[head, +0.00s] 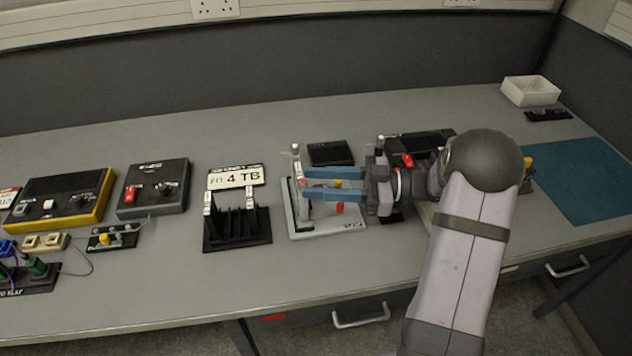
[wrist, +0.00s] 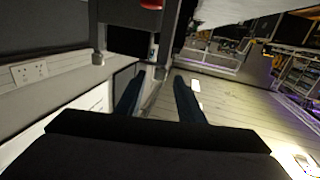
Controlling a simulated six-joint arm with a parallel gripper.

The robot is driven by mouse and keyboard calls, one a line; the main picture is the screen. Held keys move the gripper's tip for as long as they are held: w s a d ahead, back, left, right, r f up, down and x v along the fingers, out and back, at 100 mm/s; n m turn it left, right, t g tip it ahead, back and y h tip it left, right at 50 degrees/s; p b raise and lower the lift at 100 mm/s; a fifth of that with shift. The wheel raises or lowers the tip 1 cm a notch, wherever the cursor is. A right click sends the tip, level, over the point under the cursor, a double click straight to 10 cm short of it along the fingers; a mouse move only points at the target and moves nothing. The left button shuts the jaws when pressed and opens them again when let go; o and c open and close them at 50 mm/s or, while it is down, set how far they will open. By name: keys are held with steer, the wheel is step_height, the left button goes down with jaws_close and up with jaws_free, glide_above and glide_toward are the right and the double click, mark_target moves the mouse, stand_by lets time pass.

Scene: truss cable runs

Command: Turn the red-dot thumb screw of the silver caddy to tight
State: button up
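The silver caddy (head: 298,229) is a light grey plate with upright posts, on the bench just left of my gripper. My gripper (head: 304,184) reaches in from the right, its two blue fingers level and apart. A small red spot (head: 303,181) shows between the fingertips at the left post; it looks like the red-dot thumb screw, but its turn cannot be read. The fingers hide part of the caddy. In the wrist view my gripper (wrist: 158,88) shows a clear gap between its dark fingers, with metal posts beyond. Contact with the screw cannot be told.
A dark box (head: 331,153) lies behind the caddy. Further left are a grey switch box (head: 152,188) and a yellow-edged box (head: 62,200). A teal mat (head: 585,180) lies clear at right.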

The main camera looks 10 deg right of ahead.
steer(key=shift+t, duration=0.3)
steer(key=shift+s+a+f+m+t+h+b, duration=0.15)
steer(key=shift+m+t+h+b, duration=0.25)
steer(key=shift+m+t, duration=0.4)
steer(key=shift+s+r+m+t+h+b, duration=0.1)
steer(key=shift+s+m+t+h+b, duration=0.2)
steer(key=shift+m+t, duration=0.45)
steer(key=shift+s+a+f+m+t+h+b, duration=0.1)
steer(key=shift+m+t+h+b, duration=0.35)
steer(key=shift+t, duration=0.5)
steer(key=shift+w+a, duration=0.1)
steer(key=shift+w, duration=0.05)
steer(key=p+x, duration=0.1)
steer(key=x, duration=0.6)
jaws_close()
